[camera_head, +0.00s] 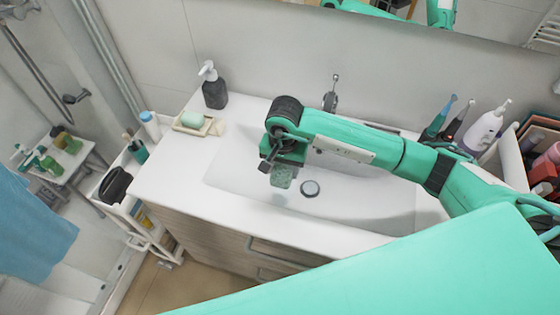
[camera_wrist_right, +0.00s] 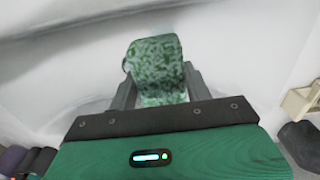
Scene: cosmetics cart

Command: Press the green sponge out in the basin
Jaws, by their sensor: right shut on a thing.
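The green sponge (camera_head: 282,177) is a mottled green block, held above the white basin (camera_head: 350,205), to the left of the round drain (camera_head: 310,189). My right gripper (camera_head: 276,166) reaches in from the right and points down over the basin. In the right wrist view the sponge (camera_wrist_right: 155,62) sits between the two dark fingers of my right gripper (camera_wrist_right: 158,90), which is shut on it. Whether the sponge touches the basin floor I cannot tell. My left gripper is not in view.
The faucet (camera_head: 331,95) stands behind the basin. A soap dish (camera_head: 198,124) and a dark pump bottle (camera_head: 214,88) stand on the counter at the left. Toothbrushes (camera_head: 440,118) and a white bottle (camera_head: 484,130) stand at the right. The front counter edge is clear.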

